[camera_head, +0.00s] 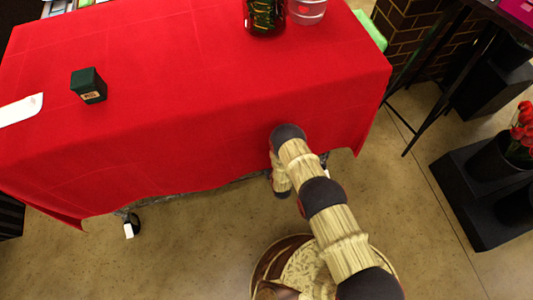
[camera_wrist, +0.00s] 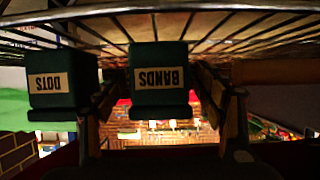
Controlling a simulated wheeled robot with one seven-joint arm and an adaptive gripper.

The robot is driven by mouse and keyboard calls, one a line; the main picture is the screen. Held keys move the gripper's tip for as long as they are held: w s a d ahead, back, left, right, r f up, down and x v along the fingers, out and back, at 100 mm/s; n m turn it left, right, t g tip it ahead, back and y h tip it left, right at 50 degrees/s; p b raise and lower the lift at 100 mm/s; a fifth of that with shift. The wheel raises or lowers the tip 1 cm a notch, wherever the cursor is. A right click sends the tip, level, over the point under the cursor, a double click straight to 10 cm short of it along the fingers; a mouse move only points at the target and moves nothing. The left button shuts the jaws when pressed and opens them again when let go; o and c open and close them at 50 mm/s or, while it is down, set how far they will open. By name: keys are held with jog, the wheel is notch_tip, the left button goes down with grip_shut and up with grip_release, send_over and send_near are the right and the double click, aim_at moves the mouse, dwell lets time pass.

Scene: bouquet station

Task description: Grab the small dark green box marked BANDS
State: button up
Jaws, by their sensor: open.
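The wrist view appears upside down. In it the small dark green box marked BANDS (camera_wrist: 160,80) stands on a wire shelf (camera_wrist: 200,25), its label facing my camera. My gripper (camera_wrist: 158,104) is open, with one finger to each side of the BANDS box in the picture. I cannot tell whether the fingers reach past its front face or touch it. A similar dark green box marked DOTS (camera_wrist: 62,84) stands beside it, left in the picture, outside the fingers. In the head view my arm reaches down in front of the red-covered table; the BANDS box is hidden there.
The red-clothed table (camera_head: 210,95) overhangs the area where my arm reaches. On it are another dark green box (camera_head: 89,85) with an unreadable label, a white paper (camera_head: 20,109) and a dark jar (camera_head: 264,15). A black stand (camera_head: 480,215) with red flowers is at right.

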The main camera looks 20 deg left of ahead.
jog(key=shift+c, duration=0.5)
jog(key=c, duration=1.1)
jog(key=shift+c, duration=0.8)
